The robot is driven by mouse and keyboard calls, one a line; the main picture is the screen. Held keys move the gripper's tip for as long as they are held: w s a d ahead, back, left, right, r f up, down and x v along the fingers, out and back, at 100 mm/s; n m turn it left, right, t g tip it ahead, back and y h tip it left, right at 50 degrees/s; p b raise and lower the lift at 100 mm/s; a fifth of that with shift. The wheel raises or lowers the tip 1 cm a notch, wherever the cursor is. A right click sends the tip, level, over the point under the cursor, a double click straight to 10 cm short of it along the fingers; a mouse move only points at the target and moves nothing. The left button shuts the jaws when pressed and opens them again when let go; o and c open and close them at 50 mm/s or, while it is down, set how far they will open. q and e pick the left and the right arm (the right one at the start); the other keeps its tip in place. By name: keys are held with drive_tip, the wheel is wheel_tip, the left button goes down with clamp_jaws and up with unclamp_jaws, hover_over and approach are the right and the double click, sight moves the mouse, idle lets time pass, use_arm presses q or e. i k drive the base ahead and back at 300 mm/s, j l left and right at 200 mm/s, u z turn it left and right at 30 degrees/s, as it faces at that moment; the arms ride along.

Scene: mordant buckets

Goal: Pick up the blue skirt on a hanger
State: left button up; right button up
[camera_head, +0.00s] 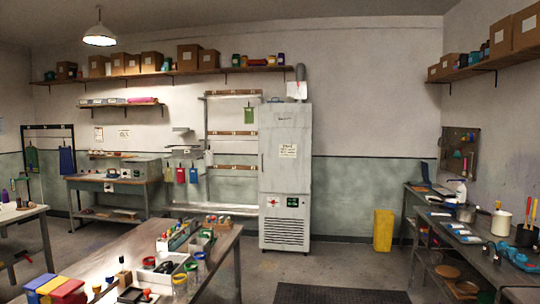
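A blue piece (67,160) hangs on the dark rack (48,127) at the far left and looks like a skirt on a hanger. A smaller blue piece (193,175) hangs on the pale metal rack (206,130) left of the tall cabinet, beside a red piece (180,175). Both are too small to tell for certain what they are. Neither of my grippers shows in the head view.
A metal table (120,246) with bins, jars and colored boxes stands at the front left. A workbench (110,182) is near the blue piece. A tall grey cabinet (285,180) and yellow bin (383,230) stand at the back. The right-center floor is open around a dark mat (340,295).

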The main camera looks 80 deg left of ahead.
sight(66, 164)
drive_tip(key=u, duration=4.15)
drive_tip(key=i+l+z, duration=0.9)
drive_tip(key=i+z, duration=0.7)
drive_tip(key=i, duration=3.6)
drive_tip(key=i+u, duration=0.1)
drive_tip(key=i, duration=0.35)
drive_tip(key=i+l+u, duration=0.15)
drive_tip(key=i, duration=0.35)
drive_tip(key=i+l+u, duration=0.1)
drive_tip(key=i, duration=0.35)
